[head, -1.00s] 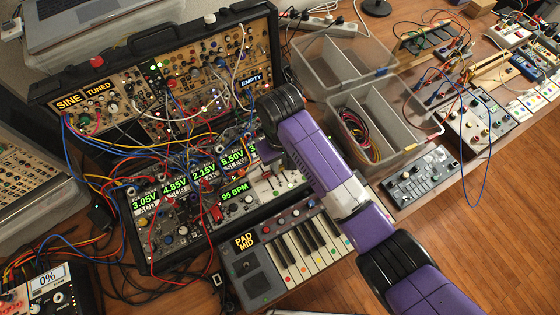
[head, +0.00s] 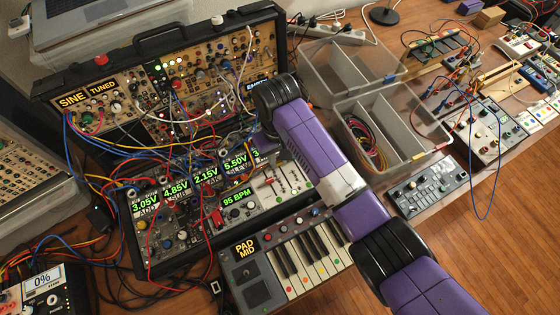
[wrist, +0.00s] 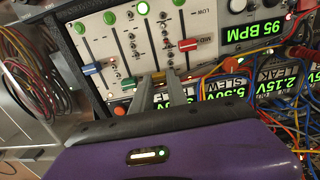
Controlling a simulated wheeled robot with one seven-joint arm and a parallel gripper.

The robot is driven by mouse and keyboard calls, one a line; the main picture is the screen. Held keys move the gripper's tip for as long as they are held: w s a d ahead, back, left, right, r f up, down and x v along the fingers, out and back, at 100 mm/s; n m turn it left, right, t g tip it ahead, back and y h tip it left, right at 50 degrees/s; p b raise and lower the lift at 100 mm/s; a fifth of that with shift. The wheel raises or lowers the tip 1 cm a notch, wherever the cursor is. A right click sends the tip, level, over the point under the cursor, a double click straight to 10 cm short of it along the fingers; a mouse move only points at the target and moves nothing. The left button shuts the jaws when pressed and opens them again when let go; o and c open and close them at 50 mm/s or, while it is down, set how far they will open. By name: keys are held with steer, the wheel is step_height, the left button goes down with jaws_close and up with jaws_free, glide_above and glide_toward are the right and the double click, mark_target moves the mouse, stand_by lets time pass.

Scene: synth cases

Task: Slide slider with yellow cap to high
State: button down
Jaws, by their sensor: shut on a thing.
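The slider panel (wrist: 110,40) fills the upper middle of the wrist view, upside down, with several slots. It also shows in the head view (head: 280,185), partly behind my arm. My gripper (wrist: 159,77) has its two grey fingers close around a small orange-yellow cap (wrist: 158,76) at the lower end of its slot in the wrist view. The fingers hide most of that cap.
Patch cables (wrist: 225,62) run close to the right of the fingers in the wrist view. A keyboard (head: 305,255) lies in front of the panel in the head view. Clear plastic bins (head: 405,145) stand at the right. The upright synth case (head: 150,60) rises behind.

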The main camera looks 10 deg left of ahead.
steer(key=shift+w, duration=0.15)
steer(key=c, duration=1.6)
jaws_free()
steer(key=shift+o, duration=0.2)
steer(key=shift+r+b, duration=0.4)
steer(key=shift+r, duration=3.55)
